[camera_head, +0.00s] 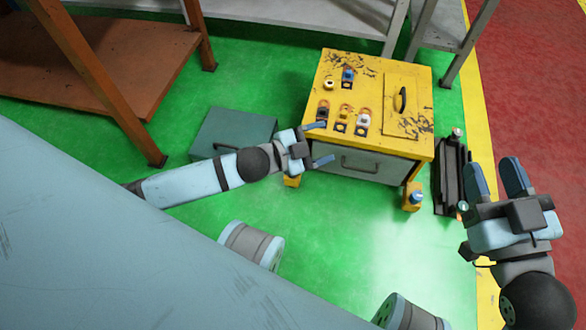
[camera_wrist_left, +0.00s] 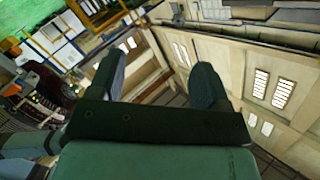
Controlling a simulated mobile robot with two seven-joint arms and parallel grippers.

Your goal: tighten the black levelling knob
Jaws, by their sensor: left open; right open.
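I cannot single out the black levelling knob in either view. Several small knobs and buttons stand on top of the yellow cabinet (camera_head: 385,67), and a blue-topped knob (camera_head: 416,197) sits on its yellow foot bracket at the front right corner. My left gripper (camera_head: 320,143) is open and empty at the cabinet's front left edge, partly overlapping it in the picture. The left wrist view shows its two spread fingers (camera_wrist_left: 156,75) with nothing between them. My right gripper (camera_head: 493,163) is open and empty, right of the cabinet, its fingers pointing up the picture.
A dark curved handle (camera_head: 402,99) is on the cabinet top. A grey drawer (camera_head: 360,164) is in its front. A teal box (camera_head: 233,132) stands left, behind my left arm. A black rail-like part (camera_head: 450,175) lies right of the cabinet. Green floor before the cabinet is clear.

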